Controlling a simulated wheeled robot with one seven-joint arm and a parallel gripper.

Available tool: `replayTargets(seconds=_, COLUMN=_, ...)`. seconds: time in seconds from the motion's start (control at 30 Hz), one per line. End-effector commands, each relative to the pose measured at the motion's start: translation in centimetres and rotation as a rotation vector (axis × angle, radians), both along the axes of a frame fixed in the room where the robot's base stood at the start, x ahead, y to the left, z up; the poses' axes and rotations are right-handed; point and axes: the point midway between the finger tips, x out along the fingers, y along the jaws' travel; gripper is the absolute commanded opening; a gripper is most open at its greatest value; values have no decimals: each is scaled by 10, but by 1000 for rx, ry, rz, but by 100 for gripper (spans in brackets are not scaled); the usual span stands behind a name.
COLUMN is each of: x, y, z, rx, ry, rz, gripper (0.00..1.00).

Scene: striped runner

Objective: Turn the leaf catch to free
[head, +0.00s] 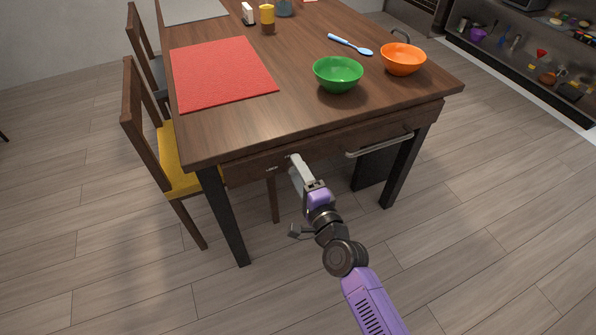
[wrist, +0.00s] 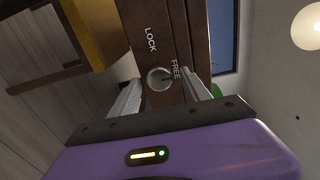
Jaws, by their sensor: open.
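The leaf catch (wrist: 159,79) is a small round grey knob on the dark brown table apron. In the wrist view the word LOCK stands above it and FREE to its upper right. A short dark mark shows on the right part of its face, but it is too small for me to be sure of the setting. My gripper (wrist: 161,90) is open, with one finger on each side of the knob. I cannot tell whether either finger touches it. In the head view my gripper (head: 294,162) is at the table's front apron and hides the catch.
The wooden table (head: 225,135) carries a red placemat (head: 222,72), a green bowl (head: 338,75), an orange bowl (head: 403,60) and a blue spoon (head: 350,44). A bar handle (head: 379,146) juts from the apron right of my gripper. A yellow-seated chair (head: 178,165) stands at left.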

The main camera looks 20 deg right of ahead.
Motion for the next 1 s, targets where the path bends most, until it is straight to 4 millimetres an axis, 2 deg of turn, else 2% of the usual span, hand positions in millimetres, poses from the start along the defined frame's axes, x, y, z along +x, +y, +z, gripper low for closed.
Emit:
replayTargets(seconds=0.3, x=-46, y=0, z=-2, rx=0, ry=2, rz=0, gripper=55)
replayTargets(seconds=0.5, x=-69, y=0, z=-1, rx=0, ry=2, rz=0, gripper=55)
replayTargets(seconds=0.67, x=-75, y=0, z=-1, rx=0, ry=1, rz=0, gripper=55)
replayTargets(seconds=1.0, x=-75, y=0, z=0, rx=0, ry=1, rz=-1, gripper=55)
